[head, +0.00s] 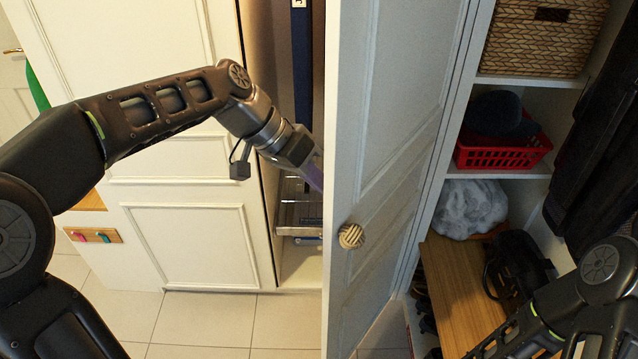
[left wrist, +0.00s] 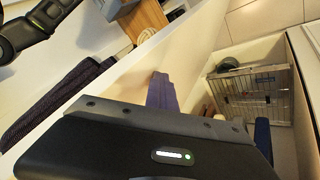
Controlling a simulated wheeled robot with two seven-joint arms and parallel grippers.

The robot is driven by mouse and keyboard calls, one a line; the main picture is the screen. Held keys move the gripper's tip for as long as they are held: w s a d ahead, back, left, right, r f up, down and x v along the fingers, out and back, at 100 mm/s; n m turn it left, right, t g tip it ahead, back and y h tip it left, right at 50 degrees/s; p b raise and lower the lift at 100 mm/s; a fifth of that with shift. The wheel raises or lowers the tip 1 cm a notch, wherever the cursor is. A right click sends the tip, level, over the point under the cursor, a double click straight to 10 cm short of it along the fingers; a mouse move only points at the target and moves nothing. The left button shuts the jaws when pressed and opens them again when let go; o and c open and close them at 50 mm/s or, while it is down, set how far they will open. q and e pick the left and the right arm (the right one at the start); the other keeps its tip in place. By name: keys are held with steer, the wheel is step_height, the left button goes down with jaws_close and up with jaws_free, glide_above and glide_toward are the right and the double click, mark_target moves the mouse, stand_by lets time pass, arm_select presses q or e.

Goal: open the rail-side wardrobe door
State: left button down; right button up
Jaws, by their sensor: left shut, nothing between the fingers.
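A white panelled wardrobe door (head: 385,130) stands swung out, its free edge toward me. A round woven knob (head: 351,236) is on its right-hand face, low near the free edge. My left gripper (head: 315,172) is shut and empty on the left side of this door, close to its edge; the door hides the fingertips in the head view. In the left wrist view the purplish fingers (left wrist: 162,92) are beside the white door panel (left wrist: 180,55); I cannot tell whether they touch it. Part of my right arm shows at the lower right; its gripper is out of view.
Another white door (head: 200,240) is farther left. Right are shelves with a wicker basket (head: 540,38), red basket (head: 500,152) and wooden bench (head: 455,290).

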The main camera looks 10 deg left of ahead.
arm_select(q)
steer(key=s+d, duration=0.2)
steer(key=d, duration=1.2)
steer(key=s+d+p, duration=0.1)
steer(key=s+d, duration=0.2)
steer(key=d, duration=1.2)
steer(key=shift+d, duration=0.2)
arm_select(e)
steer(key=shift+s+r, duration=0.1)
steer(key=shift+r, duration=0.3)
arm_select(q)
steer(key=shift+a, duration=0.1)
